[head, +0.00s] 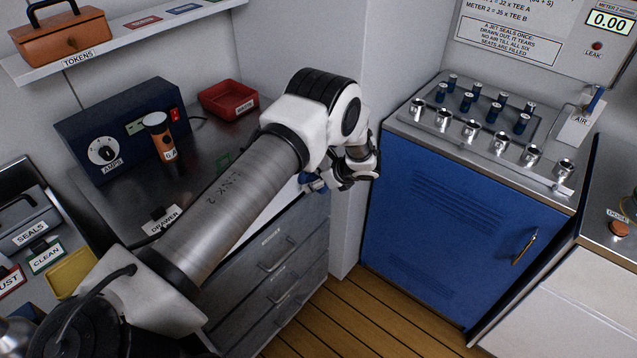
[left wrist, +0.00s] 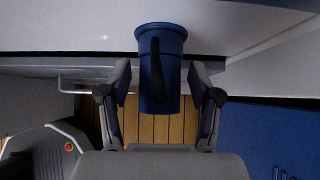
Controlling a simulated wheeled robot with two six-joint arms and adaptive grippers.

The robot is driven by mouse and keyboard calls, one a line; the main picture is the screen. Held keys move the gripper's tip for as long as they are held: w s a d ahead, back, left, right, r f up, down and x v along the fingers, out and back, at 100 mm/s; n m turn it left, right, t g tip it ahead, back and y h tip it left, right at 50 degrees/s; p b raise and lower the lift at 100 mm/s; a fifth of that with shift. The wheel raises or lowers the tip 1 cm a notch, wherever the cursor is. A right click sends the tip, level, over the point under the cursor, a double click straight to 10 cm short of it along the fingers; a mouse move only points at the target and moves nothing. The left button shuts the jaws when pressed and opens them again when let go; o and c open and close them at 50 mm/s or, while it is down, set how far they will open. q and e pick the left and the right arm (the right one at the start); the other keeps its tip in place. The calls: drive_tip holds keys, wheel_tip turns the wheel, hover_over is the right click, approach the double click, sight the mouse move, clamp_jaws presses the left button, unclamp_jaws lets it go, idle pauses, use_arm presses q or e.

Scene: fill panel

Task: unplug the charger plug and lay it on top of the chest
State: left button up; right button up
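The left gripper (head: 335,181) is at the right end of the grey chest of drawers (head: 285,262), beside the white wall. In the left wrist view its fingers (left wrist: 160,88) are open, one on each side of a blue cylinder (left wrist: 172,72) with a wider rim and a dark cord-like strip, which looks like the charger plug. A gap shows on both sides of it. In the head view only small blue bits (head: 313,183) show beside the gripper; the rest is hidden. The blue charger (head: 120,125) with an AMPS dial stands on the chest. My right gripper is out of view.
On the chest are a brown cylinder (head: 160,138) at the charger and a red tray (head: 228,100). My left arm crosses above the chest top. A blue cabinet (head: 450,215) with metal fittings stands to the right. Wooden floor (head: 345,318) lies between.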

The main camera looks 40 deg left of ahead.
use_arm(q)
clamp_jaws()
drive_tip(key=shift+d, duration=0.15)
drive_tip(key=shift+s+d, duration=0.15)
drive_tip(key=shift+d, duration=1.3)
drive_tip(key=shift+s+d, duration=0.1)
drive_tip(key=shift+d, duration=1.3)
